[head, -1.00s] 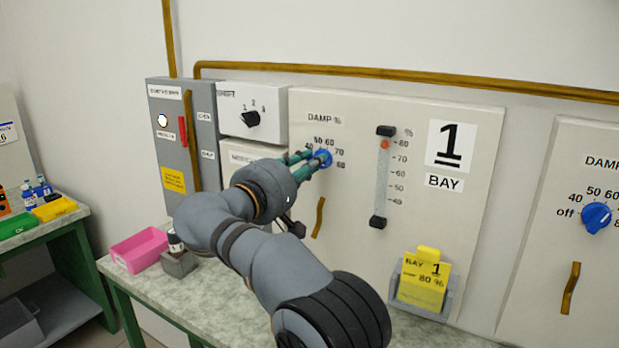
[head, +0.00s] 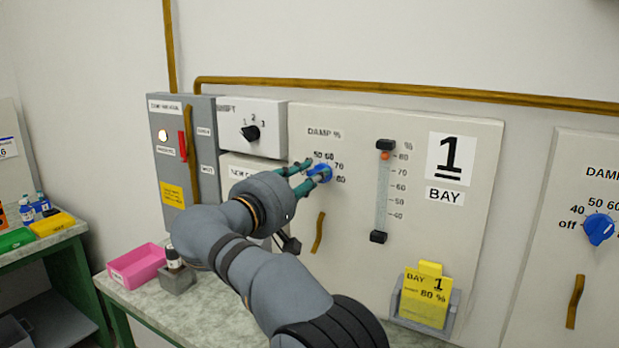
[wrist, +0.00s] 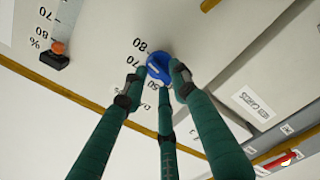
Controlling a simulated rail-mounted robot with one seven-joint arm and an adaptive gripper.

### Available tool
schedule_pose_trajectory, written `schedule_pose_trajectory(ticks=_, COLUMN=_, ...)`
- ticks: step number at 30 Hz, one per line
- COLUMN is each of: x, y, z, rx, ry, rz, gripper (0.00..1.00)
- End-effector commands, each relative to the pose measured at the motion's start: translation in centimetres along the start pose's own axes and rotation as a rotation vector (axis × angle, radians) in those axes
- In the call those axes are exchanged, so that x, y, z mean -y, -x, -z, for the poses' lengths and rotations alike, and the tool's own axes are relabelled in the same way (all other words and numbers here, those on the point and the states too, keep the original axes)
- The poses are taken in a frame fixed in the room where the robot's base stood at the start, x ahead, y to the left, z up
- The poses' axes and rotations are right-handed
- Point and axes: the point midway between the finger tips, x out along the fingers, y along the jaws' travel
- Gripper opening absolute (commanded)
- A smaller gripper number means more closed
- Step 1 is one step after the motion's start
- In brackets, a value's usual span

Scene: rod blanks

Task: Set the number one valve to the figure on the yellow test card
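The number one valve is a blue knob (head: 319,172) under the "DAMP %" label on the bay 1 panel. My gripper (head: 315,170) reaches it from the left, its teal fingers closed around it. In the wrist view, the fingers (wrist: 157,74) stand on both sides of the blue knob (wrist: 157,68), with a third finger below. A white pointer mark on the knob seems to face the 70 side; the fingers hide part of the scale, so the exact setting is unclear. The yellow test card (head: 425,300) reads bay 1, 80 %.
A vertical gauge (head: 382,195) right of the knob has an orange marker near 80. Another panel's blue knob (head: 599,229) is at far right. A grey switch box (head: 183,150) stands left; a pink tray (head: 137,266) lies on the bench.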

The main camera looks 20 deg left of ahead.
Motion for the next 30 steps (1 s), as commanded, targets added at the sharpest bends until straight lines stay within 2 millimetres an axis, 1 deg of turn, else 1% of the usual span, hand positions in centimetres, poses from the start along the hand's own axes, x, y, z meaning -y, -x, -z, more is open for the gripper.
schedule_pose_trajectory(ticks=1, x=0.0, y=0.0, z=0.0, rx=0.0, ry=0.001, rz=-0.001, gripper=0.32)
schedule_pose_trajectory(ticks=4, x=0.0, y=0.0, z=0.0, rx=0.0, ry=0.001, rz=-0.001, gripper=0.38)
schedule_pose_trajectory(ticks=11, x=-0.1, y=0.0, z=0.0, rx=0.0, ry=0.002, rz=-0.002, gripper=0.38)
schedule_pose_trajectory(ticks=14, x=-0.1, y=0.3, z=0.0, rx=-0.001, ry=0.002, rz=-0.002, gripper=0.38)
schedule_pose_trajectory(ticks=17, x=-0.1, y=1.4, z=0.1, rx=-0.003, ry=0.003, rz=-0.001, gripper=0.38)
schedule_pose_trajectory(ticks=27, x=0.0, y=8.5, z=0.1, rx=-0.004, ry=0.001, rz=-0.001, gripper=0.38)
schedule_pose_trajectory(ticks=30, x=0.0, y=10.1, z=0.1, rx=-0.003, ry=0.003, rz=-0.002, gripper=0.38)
